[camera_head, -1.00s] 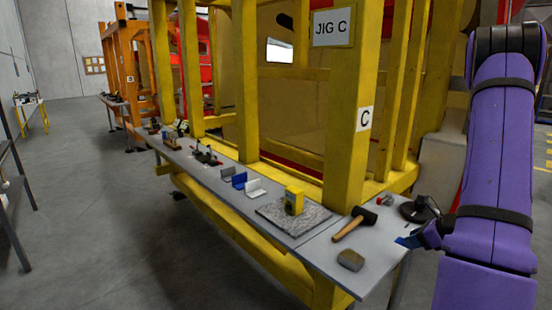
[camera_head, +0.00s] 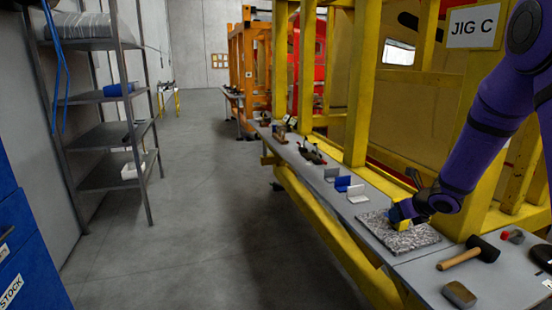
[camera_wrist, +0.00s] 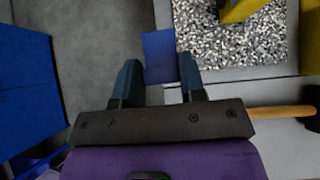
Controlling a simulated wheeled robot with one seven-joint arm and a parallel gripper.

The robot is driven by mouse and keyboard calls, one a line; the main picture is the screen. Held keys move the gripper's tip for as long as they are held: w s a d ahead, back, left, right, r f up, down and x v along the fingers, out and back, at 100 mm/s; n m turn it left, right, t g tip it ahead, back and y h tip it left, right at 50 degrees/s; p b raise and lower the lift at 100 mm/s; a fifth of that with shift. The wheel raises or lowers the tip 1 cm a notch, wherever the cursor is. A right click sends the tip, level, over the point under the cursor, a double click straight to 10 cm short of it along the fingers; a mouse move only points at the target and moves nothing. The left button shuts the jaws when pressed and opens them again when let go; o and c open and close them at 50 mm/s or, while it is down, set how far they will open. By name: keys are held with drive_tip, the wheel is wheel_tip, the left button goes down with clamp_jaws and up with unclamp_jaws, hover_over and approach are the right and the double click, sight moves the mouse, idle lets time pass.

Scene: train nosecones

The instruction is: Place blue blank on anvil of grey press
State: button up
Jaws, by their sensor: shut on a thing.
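In the wrist view a flat blue blank (camera_wrist: 158,52) sticks out between the fingertips of my gripper (camera_wrist: 160,78), which is shut on it. In the head view my gripper (camera_head: 408,212) is over the speckled plate (camera_head: 415,240) on the bench, beside a yellow block-like thing (camera_head: 404,225) that it partly hides. The blank shows there as a small blue patch (camera_head: 395,213). In the wrist view the blank is left of the speckled plate (camera_wrist: 225,50). I cannot pick out a grey press for certain.
Grey, blue and white angle pieces (camera_head: 357,195) stand along the bench, with dark tools (camera_head: 312,153) farther back. A mallet (camera_head: 470,252) and a tan block (camera_head: 459,294) lie at the near end. Yellow jig posts (camera_head: 359,85) rise behind. The aisle floor (camera_head: 210,200) is clear.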

drive_tip(key=w+a+r, duration=0.1)
drive_tip(key=w+a, duration=0.1)
drive_tip(key=a, duration=0.6)
drive_tip(key=shift+a+r, duration=0.35)
drive_tip(key=shift+a, duration=0.05)
wheel_tip(320, 180, down, 11)
drive_tip(key=s+m+h, duration=0.2)
drive_tip(key=m, duration=0.1)
drive_tip(key=shift+s+h, duration=0.3)
drive_tip(key=shift+s, duration=0.1)
idle(0.4)
